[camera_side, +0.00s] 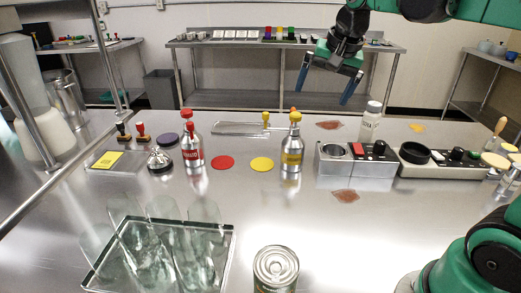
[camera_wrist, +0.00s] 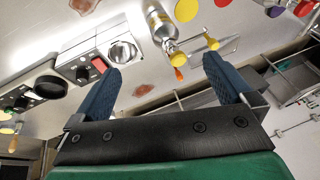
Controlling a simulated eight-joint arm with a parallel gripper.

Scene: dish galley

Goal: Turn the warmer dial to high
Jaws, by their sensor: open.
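Two low metal units with knobs stand at the right of the steel counter; which one is the warmer I cannot tell. The left unit (camera_side: 356,172) has a round metal well, a red switch (camera_side: 360,148) and a black knob (camera_side: 380,147). The right unit (camera_side: 440,170) has a round black plate (camera_side: 415,153) and a black knob (camera_side: 457,153). No dial setting is readable. In the wrist view the left unit's knob (camera_wrist: 83,73) lies left of my fingers. My gripper (camera_side: 322,98) is open and empty, high above the counter behind the units.
A white-capped bottle (camera_side: 370,124) stands just behind the left unit. A yellow-topped bottle (camera_side: 291,150) and a red-topped bottle (camera_side: 192,152) stand left of it. A can (camera_side: 276,268) and a glass tray (camera_side: 232,250) are in front. The counter before the units is mostly clear.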

